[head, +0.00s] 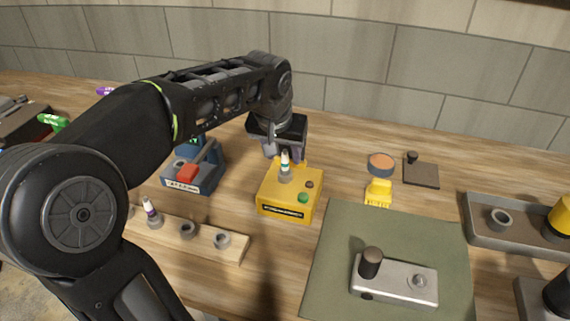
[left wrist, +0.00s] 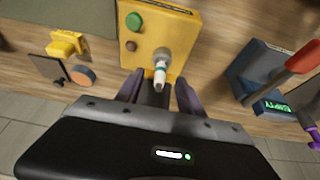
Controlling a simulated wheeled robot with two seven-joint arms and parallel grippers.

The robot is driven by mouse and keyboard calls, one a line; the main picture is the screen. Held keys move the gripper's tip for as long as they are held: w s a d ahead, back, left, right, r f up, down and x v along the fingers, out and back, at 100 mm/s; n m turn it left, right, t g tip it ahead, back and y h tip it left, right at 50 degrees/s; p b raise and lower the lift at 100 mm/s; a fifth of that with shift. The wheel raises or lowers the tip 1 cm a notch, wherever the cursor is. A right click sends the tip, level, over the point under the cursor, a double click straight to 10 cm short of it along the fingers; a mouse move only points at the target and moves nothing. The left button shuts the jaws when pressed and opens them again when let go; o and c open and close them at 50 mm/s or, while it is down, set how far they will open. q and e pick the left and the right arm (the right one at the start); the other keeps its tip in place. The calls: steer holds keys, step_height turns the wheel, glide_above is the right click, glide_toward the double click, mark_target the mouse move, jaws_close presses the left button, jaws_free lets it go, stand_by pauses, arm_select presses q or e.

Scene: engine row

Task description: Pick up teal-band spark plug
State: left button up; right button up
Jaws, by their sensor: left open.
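The teal-band spark plug (head: 285,162) stands upright in a socket on top of the yellow box (head: 272,197). Its white body with a small dark teal band shows in the head view. In the left wrist view the plug (left wrist: 160,74) points toward the jaws from the yellow box (left wrist: 185,30). My left gripper (head: 284,150) is open, right at the plug, with one finger on either side. In the left wrist view the open fingers (left wrist: 157,92) have the plug tip between them, without clear contact. My right gripper is out of view.
A blue-grey device with a red lever (head: 188,173) stands left of the yellow box. A wooden rack (head: 205,247) holds a purple-band plug (head: 150,208). A green mat (head: 330,255) with a metal block (head: 395,280) lies right, near a grey tray (head: 485,237).

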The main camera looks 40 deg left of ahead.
mark_target(284, 157)
arm_select(q)
steer(key=x, duration=0.4)
steer(key=shift+f+p, duration=0.15)
steer(key=shift+p, duration=0.15)
jaws_close()
stand_by(0.6)
